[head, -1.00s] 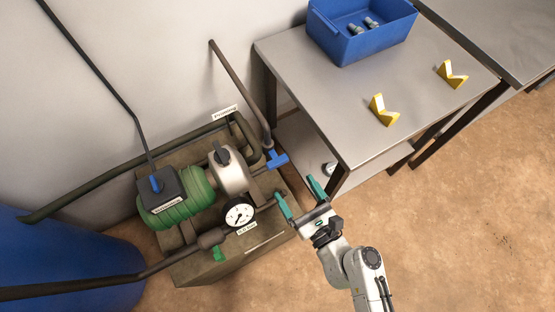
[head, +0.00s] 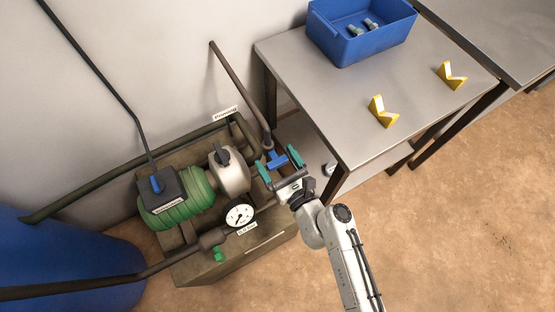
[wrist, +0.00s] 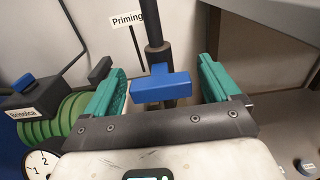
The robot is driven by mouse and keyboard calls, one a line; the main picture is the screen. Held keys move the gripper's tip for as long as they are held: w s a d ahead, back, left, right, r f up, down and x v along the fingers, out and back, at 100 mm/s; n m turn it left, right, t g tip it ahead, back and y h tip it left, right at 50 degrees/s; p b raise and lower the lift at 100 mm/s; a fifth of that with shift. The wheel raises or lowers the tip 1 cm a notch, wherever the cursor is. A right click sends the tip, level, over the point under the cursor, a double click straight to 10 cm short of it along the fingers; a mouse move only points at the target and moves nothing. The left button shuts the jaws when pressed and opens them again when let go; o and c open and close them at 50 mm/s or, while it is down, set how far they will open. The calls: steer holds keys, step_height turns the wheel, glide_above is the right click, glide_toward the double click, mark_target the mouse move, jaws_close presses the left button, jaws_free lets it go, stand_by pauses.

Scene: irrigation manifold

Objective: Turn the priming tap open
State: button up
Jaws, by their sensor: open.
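The priming tap (head: 278,161) has a blue T-shaped handle on a dark vertical pipe, to the right of the pump. In the wrist view, the blue handle (wrist: 161,86) sits between my gripper's two green fingers, with a gap on each side. A "Priming" label (wrist: 127,20) stands behind it; the label also shows in the head view (head: 225,114). My gripper (head: 279,161) is open, with one finger on either side of the handle. I cannot tell how deep the handle sits between the fingers.
The green and silver pump (head: 180,205) with a round gauge (head: 239,215) stands left of my gripper. A steel table (head: 330,85) with a blue bin (head: 362,45) and two yellow V-blocks (head: 383,112) is close on the right. A blue barrel (head: 75,265) stands far left.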

steer(key=shift+c, duration=0.4)
steer(key=c, duration=0.9)
steer(key=shift+f+n, duration=0.1)
steer(key=shift+n, duration=0.2)
steer(key=n+b, duration=0.2)
steer(key=n, duration=0.1)
steer(key=shift+s+f+n+b, duration=0.1)
steer(key=shift+n+b, duration=0.2)
steer(key=n+b, duration=0.2)
steer(key=n, duration=0.3)
steer(key=shift+s+a+n+b, duration=0.1)
steer(key=shift+a+n+b, duration=0.05)
steer(key=shift+n+b, duration=0.15)
steer(key=n+b, duration=0.2)
steer(key=n, duration=0.2)
steer(key=shift+f+n, duration=0.15)
steer(key=shift+n, duration=0.15)
steer(key=shift+n+b, duration=0.9)
steer(key=shift+n, duration=1.2)
